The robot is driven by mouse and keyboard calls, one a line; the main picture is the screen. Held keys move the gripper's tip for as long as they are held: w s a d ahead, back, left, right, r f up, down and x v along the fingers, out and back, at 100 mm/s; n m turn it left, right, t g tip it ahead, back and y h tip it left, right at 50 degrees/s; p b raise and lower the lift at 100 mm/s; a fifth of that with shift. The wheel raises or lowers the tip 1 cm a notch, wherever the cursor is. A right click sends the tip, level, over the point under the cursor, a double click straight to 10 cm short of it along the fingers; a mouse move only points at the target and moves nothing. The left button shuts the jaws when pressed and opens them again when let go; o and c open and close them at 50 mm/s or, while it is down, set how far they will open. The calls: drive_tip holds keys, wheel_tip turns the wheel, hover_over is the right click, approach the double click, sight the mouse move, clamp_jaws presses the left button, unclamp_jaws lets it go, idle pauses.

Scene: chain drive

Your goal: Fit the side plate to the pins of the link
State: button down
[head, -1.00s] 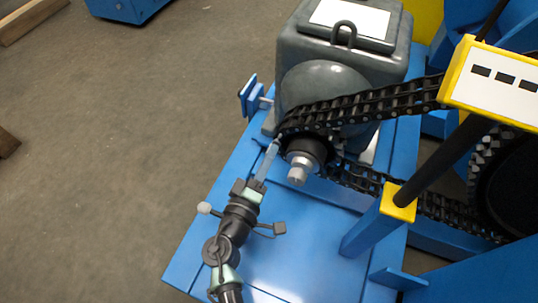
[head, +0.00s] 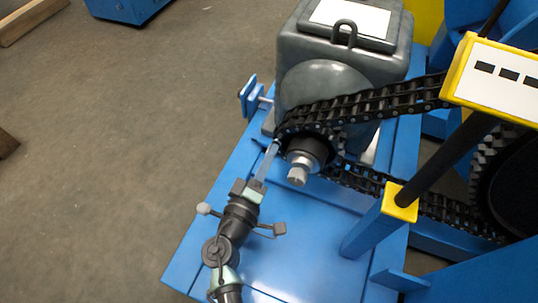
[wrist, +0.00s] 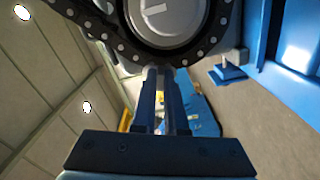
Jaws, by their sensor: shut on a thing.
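The black roller chain (head: 370,104) wraps around the small sprocket, whose dark hub and grey shaft end (head: 298,175) face me. In the wrist view, the chain (wrist: 88,22) with its row of bright pin ends curves across the top, around the shaft end (wrist: 168,18). My gripper (head: 275,147) reaches up to the chain at the left side of the sprocket. In the wrist view, my gripper's long fingers (wrist: 160,75) are close together, with their tips at the chain's lower edge. The side plate between the tips is too small and dark to make out, and the link's pins there are hidden.
The grey motor housing (head: 345,60) stands behind the sprocket on the blue base (head: 300,250). A blue post with a yellow cap (head: 398,200) and a yellow-edged guard (head: 495,80) stand to the right.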

drive_tip(key=shift+b+x, duration=0.4)
drive_tip(key=shift+x, duration=0.45)
idle(0.3)
drive_tip(key=c, duration=0.9)
unclamp_jaws()
drive_tip(key=p+v, duration=0.3)
drive_tip(key=v, duration=1)
drive_tip(key=shift+w+d+r+p, duration=0.1)
drive_tip(key=shift+p, duration=0.2)
